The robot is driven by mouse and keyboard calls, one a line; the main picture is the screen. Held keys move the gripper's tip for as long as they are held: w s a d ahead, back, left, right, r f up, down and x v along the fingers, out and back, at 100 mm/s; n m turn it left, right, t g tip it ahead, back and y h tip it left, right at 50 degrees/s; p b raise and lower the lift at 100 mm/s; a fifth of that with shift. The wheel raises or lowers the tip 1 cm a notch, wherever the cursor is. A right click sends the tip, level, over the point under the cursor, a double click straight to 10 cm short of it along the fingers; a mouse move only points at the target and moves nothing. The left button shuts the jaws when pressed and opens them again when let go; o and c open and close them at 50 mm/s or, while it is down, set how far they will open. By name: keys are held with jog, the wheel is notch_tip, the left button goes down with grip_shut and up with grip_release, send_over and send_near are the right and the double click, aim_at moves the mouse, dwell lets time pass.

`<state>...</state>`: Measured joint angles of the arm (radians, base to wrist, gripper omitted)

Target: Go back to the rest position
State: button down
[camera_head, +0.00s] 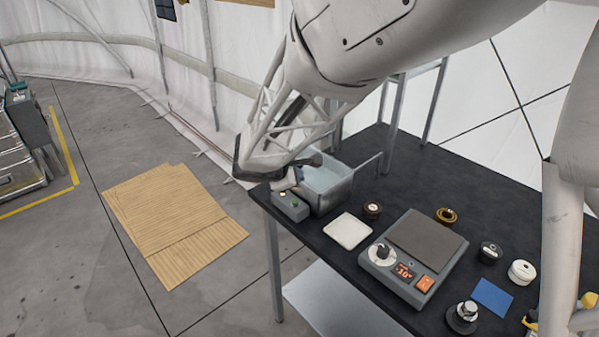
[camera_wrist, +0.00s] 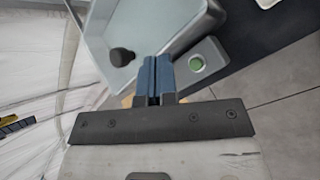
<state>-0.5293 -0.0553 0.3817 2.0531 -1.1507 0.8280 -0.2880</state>
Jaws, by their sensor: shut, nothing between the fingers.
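My gripper (camera_wrist: 154,58) shows in the wrist view with its two blue-grey fingers pressed together and nothing between them. In the head view my arm reaches down from the top to the far left corner of the black table (camera_head: 395,165), and the fingertips are mostly hidden by the wrist. The gripper is by a grey metal basin (camera_head: 335,198) and a small grey box (camera_head: 291,207) with a green button. In the wrist view the green button (camera_wrist: 196,64) is just right of the fingers, apart from them in the picture. A dark round knob (camera_wrist: 122,57) shows left of the fingers.
A grey hot plate (camera_head: 420,245) with a dial and orange switch stands mid-table. Around it are a white pad (camera_head: 348,231), a blue square (camera_head: 492,297), and several small jars and weights. Wooden sheets (camera_head: 175,220) lie on the floor left; open floor surrounds them.

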jog(key=shift+d, duration=0.1)
jog(key=s+d+r+m+g+y, duration=0.1)
jog(key=s+d+r+m+g, duration=0.1)
jog(key=s+d+r+m, duration=0.4)
jog(key=s+d+r+m+g, duration=0.2)
jog(key=s+d+m, duration=0.1)
jog(key=s+d, duration=0.55)
jog(key=s+d+r+m+y, duration=0.1)
jog(key=s+d+m, duration=0.3)
jog(key=s, duration=0.5)
jog(key=s+d+r+m+y, duration=0.2)
jog(key=s+d+m+y, duration=0.1)
jog(key=s+m, duration=0.3)
jog(key=s+d, duration=0.1)
jog(key=s, duration=0.1)
jog(key=shift+s+r+g+y, duration=0.2)
jog(key=shift+s+g+y, duration=0.1)
jog(key=shift+s+y, duration=0.1)
dwell(1.8)
